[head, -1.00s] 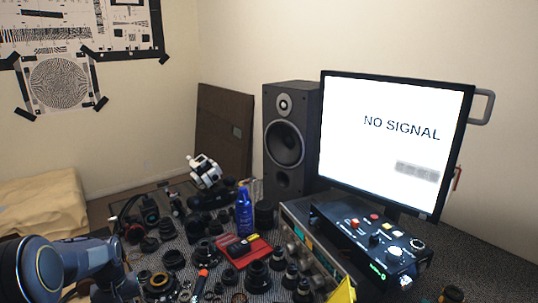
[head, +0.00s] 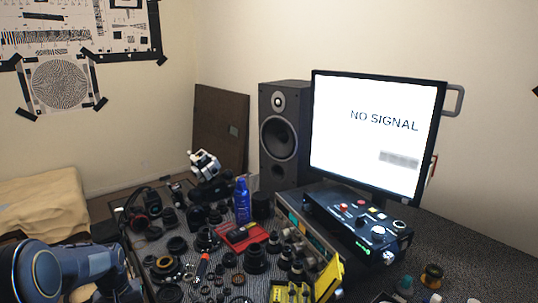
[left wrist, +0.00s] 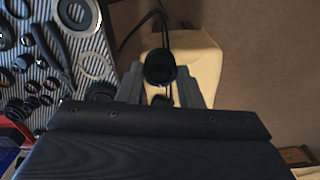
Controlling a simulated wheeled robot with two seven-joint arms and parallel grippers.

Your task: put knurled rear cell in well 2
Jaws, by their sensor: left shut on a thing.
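My left gripper (left wrist: 160,88) is shut on a round black ring-like part (left wrist: 160,66) in the left wrist view. The part sits at the fingertips with its dark opening towards the camera. Its size and shape fit the knurled rear cell, but I cannot make out knurling. It is held out past the table's edge, over the floor side. In the head view my left arm comes in at the bottom left, and the fingertips and held part cannot be made out. A yellow holder (head: 327,284) shows at the bottom edge, partly cut off; I cannot read any well numbers. My right gripper is not in view.
Lens barrels and rings crowd the striped mat (left wrist: 22,60). The table right of the control box is mostly clear.

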